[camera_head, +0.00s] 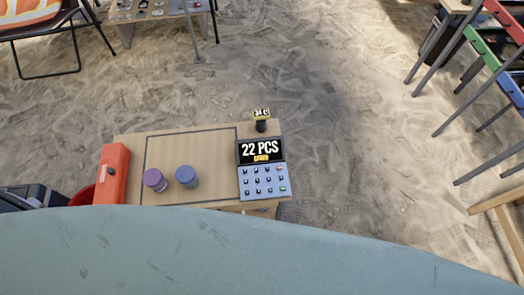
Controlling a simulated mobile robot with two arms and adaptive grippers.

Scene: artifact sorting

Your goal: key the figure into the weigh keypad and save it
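The weigh keypad (263,182) sits at the right end of a small wooden table. It has a light blue face with rows of dark keys, plus a green key and a red key at its right side. Its black display (261,150) reads "22 PCS" in white, with a small yellow label below that appears to read "SAVED". A small sign on a dark stand (262,115) behind the keypad shows yellow characters, perhaps "34 C". Neither of my grippers shows in the head view.
The wooden table (215,150) has a dark outlined area holding a purple-lidded jar (155,180) and a blue-lidded jar (186,177). An orange box (114,173) lies at its left end, with a red container (84,196) beside it. Sandy ground surrounds it; coloured racks stand right.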

